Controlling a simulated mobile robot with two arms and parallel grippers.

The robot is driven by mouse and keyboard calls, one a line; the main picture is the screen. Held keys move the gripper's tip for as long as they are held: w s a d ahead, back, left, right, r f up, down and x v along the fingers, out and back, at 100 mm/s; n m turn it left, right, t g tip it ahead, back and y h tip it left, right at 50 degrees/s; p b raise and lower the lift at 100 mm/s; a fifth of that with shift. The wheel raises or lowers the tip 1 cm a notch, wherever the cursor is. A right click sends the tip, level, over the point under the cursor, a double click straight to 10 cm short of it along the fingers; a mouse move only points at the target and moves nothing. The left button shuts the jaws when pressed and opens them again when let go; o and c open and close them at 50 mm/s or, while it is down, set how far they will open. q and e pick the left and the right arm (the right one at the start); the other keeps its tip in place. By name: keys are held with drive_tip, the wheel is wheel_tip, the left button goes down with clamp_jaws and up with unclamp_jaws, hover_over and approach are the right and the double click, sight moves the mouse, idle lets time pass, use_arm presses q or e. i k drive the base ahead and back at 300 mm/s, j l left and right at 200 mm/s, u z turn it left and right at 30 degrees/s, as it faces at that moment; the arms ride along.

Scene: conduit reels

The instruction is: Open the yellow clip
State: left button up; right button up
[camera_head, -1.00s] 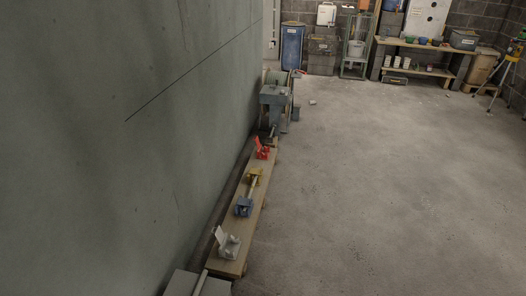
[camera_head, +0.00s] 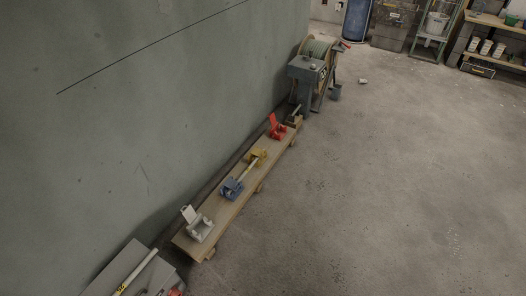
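The yellow clip (camera_head: 256,157) sits on a long wooden plank (camera_head: 232,201) on the floor along the wall. It lies between a blue clip (camera_head: 231,188) and a red clip (camera_head: 276,128). A pale rod runs from the blue clip to the yellow clip. The yellow clip looks low and flat, but it is too small to tell for sure whether it is closed. The red clip and the white clip (camera_head: 199,225) each have a flap standing up. Neither of my grippers shows in the head view.
A reel (camera_head: 316,52) on a grey stand is at the plank's far end. A grey block with a pale pipe (camera_head: 139,270) is at the near end. The wall (camera_head: 130,120) runs close along the plank's left side. The concrete floor (camera_head: 390,190) to the right is clear.

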sight(255, 151)
drive_tip(key=i+l+u, duration=0.1)
drive_tip(key=i+l, duration=0.2)
drive_tip(key=i+l+u, duration=0.1)
drive_tip(key=i+l, duration=0.15)
drive_tip(key=i+l+u, duration=0.1)
drive_tip(key=i+l, duration=0.2)
drive_tip(key=l, duration=0.15)
drive_tip(key=i+l, duration=0.25)
drive_tip(key=i+l+u, duration=0.15)
drive_tip(key=l, duration=0.35)
drive_tip(key=i+l+u, duration=0.1)
drive_tip(key=i+l, duration=0.25)
drive_tip(key=i+l+u, duration=0.1)
drive_tip(key=l, duration=0.35)
drive_tip(key=i, duration=0.1)
